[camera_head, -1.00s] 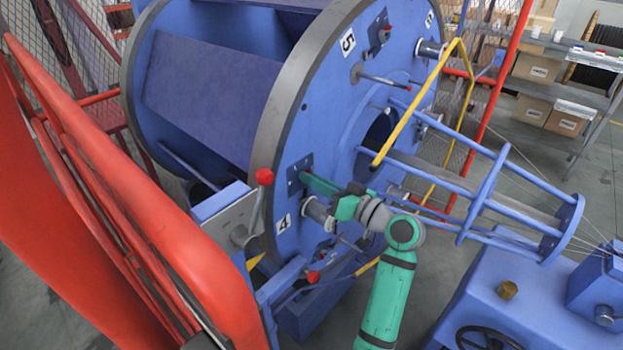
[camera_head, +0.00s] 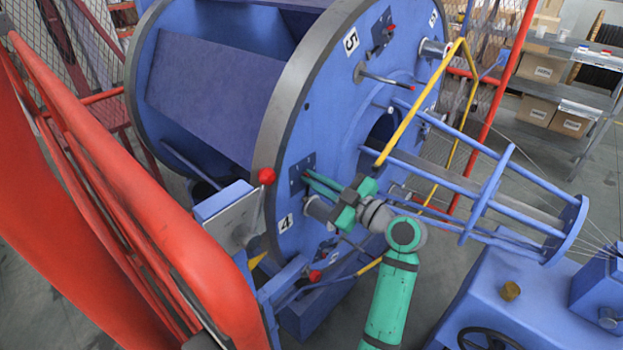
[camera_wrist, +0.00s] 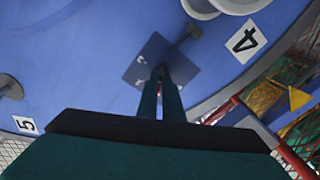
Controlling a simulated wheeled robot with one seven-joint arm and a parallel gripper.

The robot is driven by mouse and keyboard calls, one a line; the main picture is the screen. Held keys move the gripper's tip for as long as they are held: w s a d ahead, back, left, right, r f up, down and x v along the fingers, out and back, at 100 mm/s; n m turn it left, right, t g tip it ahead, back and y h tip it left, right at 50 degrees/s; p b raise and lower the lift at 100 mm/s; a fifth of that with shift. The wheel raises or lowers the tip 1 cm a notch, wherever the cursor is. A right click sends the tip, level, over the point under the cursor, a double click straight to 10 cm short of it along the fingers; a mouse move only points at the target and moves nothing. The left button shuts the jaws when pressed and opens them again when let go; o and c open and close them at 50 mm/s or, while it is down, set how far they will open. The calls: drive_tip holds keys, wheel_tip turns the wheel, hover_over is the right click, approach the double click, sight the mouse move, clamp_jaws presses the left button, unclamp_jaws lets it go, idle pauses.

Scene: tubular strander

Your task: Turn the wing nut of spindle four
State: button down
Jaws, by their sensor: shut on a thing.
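My gripper (camera_head: 308,178) reaches the dark mounting plate (camera_head: 296,168) on the blue disc (camera_head: 330,110), just above the number 4 label (camera_head: 285,223). In the wrist view my gripper's green fingers (camera_wrist: 160,78) are close together, with their tips at the dark plate (camera_wrist: 140,72). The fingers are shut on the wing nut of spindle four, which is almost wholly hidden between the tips. The label 4 (camera_wrist: 247,42) is at the upper right of the wrist view.
A yellow bar (camera_head: 425,105) slants above my arm. A red guard (camera_head: 130,210) fills the left side. A blue rod cage (camera_head: 485,195) extends to the right. The label 5 (camera_head: 350,41) is higher on the disc.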

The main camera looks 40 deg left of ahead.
drive_tip(key=n, duration=1.1)
drive_tip(key=shift+s+f+n, duration=0.2)
drive_tip(key=shift+s+n, duration=0.05)
drive_tip(key=shift+n, duration=0.15)
idle(0.3)
drive_tip(key=c, duration=1.9)
unclamp_jaws()
drive_tip(key=shift+w, duration=0.15)
